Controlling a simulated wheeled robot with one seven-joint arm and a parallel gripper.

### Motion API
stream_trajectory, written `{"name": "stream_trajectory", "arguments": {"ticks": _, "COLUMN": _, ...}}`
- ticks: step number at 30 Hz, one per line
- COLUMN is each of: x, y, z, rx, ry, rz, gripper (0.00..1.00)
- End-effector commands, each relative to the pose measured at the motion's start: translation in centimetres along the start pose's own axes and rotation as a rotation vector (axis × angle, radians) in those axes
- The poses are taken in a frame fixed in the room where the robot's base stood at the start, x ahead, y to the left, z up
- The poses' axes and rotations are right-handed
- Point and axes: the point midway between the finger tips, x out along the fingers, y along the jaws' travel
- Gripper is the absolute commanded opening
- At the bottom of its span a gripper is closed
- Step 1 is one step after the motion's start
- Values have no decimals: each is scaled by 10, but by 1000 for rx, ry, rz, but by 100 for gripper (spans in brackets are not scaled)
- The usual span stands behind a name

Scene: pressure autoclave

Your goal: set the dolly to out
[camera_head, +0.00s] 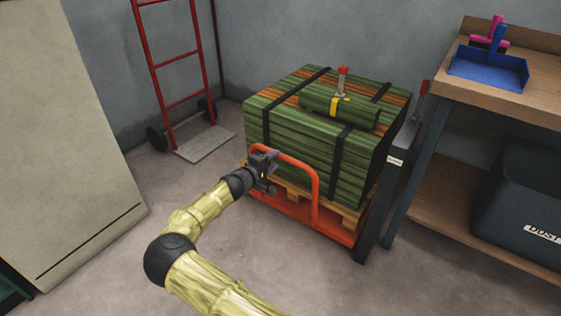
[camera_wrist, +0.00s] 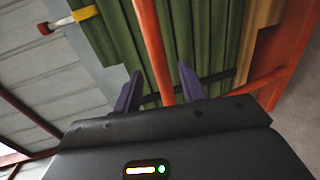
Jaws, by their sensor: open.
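The dolly (camera_head: 337,235) is a low orange platform carrying a pallet with a strapped stack of green boards (camera_head: 300,140). An orange tubular handle (camera_head: 314,186) rises from its near side. My gripper (camera_head: 268,170) is at the handle's upper left part, in front of the boards. In the wrist view, the orange handle bar (camera_wrist: 153,50) runs between the two open purple fingers of my gripper (camera_wrist: 158,88). The fingers stand apart on either side of the bar, and I cannot tell whether either touches it.
A dark post and rail (camera_head: 385,205) stand close to the dolly's right, beside a wooden workbench (camera_head: 540,105) with a blue tray (camera_head: 490,70) and a dark dust bin (camera_head: 525,205). A red hand truck (camera_head: 185,100) leans behind left. The floor (camera_head: 110,255) in front is clear.

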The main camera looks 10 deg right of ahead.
Motion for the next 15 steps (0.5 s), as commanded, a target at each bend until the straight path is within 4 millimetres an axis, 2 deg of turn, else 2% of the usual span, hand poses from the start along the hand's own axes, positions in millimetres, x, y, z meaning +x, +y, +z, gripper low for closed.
{"name": "stream_trajectory", "arguments": {"ticks": 3, "x": 23, "y": -4, "z": 0, "rx": 1, "ry": -1, "rz": 0, "gripper": 41}}
{"name": "stream_trajectory", "arguments": {"ticks": 7, "x": 41, "y": -3, "z": 0, "rx": 1, "ry": -1, "rz": -1, "gripper": 41}}
{"name": "stream_trajectory", "arguments": {"ticks": 15, "x": 51, "y": 0, "z": 0, "rx": -1, "ry": 0, "rz": 0, "gripper": 41}}
